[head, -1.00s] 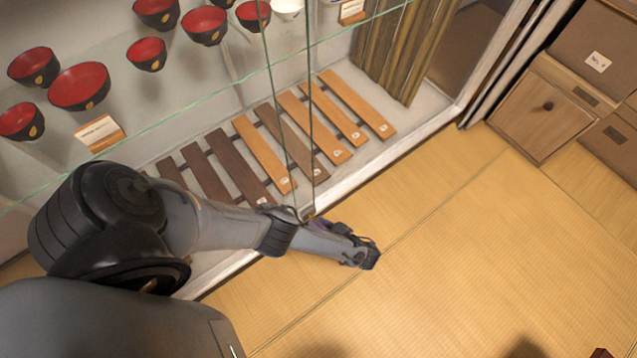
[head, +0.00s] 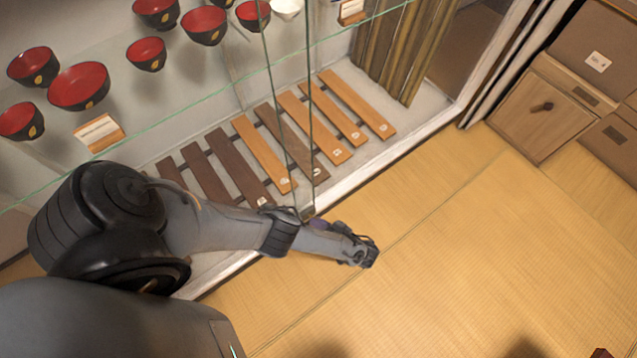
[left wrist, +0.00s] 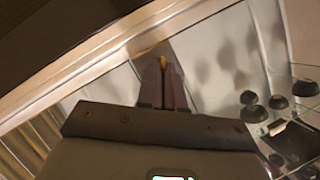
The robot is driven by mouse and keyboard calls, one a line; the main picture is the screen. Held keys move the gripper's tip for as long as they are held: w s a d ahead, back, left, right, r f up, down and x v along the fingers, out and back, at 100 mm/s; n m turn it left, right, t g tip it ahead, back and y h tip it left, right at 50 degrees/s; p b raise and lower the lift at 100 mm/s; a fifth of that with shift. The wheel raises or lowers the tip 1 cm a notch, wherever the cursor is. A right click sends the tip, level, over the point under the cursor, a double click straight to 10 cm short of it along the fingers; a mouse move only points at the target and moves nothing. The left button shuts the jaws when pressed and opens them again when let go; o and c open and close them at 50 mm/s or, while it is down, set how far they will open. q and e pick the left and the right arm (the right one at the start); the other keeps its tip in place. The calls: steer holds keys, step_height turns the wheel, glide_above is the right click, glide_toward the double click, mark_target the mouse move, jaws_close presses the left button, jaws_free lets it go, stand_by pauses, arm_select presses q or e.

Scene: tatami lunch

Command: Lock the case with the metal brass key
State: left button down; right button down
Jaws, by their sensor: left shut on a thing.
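The glass display case (head: 225,95) fills the upper left of the head view. Two upright glass edges come down to its lower front frame, by the end of my left arm. My left gripper (head: 318,225) shows there as a small purple-grey part close to the glass edges. In the left wrist view, its two fingers (left wrist: 164,82) are shut on a small yellow brass-coloured piece, the key (left wrist: 163,62), whose tip shows between them. The fingers hide most of the key. I cannot tell whether it touches the case. My right gripper is not in view.
Red-and-black bowls (head: 80,86) stand on the glass shelf. Wooden slats (head: 264,153) lie on the case floor. Wooden drawers (head: 541,110) stand at the upper right. The tatami floor (head: 470,240) before the case is clear, with a small red thing (head: 601,353) at the bottom edge.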

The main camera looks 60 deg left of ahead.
arm_select(q)
steer(key=shift+m, duration=0.3)
steer(key=c, duration=1.3)
jaws_free()
